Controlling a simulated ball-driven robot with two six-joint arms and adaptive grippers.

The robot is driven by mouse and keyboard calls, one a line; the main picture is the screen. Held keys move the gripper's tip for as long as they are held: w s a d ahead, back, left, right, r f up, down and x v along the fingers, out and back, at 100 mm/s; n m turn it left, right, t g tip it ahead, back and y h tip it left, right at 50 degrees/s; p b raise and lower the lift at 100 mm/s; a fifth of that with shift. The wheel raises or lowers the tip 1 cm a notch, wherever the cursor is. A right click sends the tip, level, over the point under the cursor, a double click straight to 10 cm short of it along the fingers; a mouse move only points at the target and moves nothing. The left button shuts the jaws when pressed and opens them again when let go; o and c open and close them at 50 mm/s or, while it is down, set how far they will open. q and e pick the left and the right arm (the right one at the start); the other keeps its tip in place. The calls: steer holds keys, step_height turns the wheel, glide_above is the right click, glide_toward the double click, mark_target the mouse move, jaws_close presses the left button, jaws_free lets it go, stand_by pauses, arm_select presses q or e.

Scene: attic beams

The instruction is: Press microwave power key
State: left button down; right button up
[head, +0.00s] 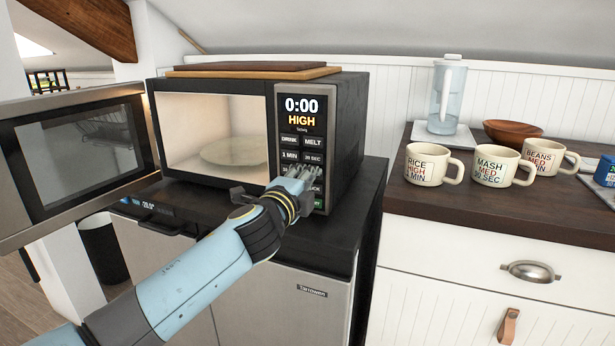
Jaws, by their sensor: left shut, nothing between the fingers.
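The microwave (357,120) stands on a black-topped cabinet, with its door (20,190) swung wide open to the left. Its lit cavity holds a round plate (238,150) and nothing on it. The display (302,112) reads 0:00 and HIGH. Below it are keys such as DRINK, MELT (313,142), 1 MIN (290,156) and 30 SEC. My left gripper (306,172) is shut and empty, in front of the lower keypad. It hides several lower keys, and no key labelled power can be read. I cannot tell whether its fingertips touch the panel. My right gripper is not in view.
Three labelled mugs, RICE (428,165), MASH (492,167) and BEANS (545,157), stand on the dark counter (440,198) at right. Behind them are a water jug (447,98) and a wooden bowl (512,132). Wooden boards (255,70) lie on the microwave.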

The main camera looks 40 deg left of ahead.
arm_select(q)
steer(key=shift+w, duration=0.1)
steer(key=shift+w+a+r, duration=0.2)
steer(key=shift+w+r, duration=0.05)
steer(key=shift+w, duration=0.3)
steer(key=v, duration=0.8)
steer(key=shift+f, duration=0.2)
steer(key=shift+s+d, duration=0.1)
stand_by(1.5)
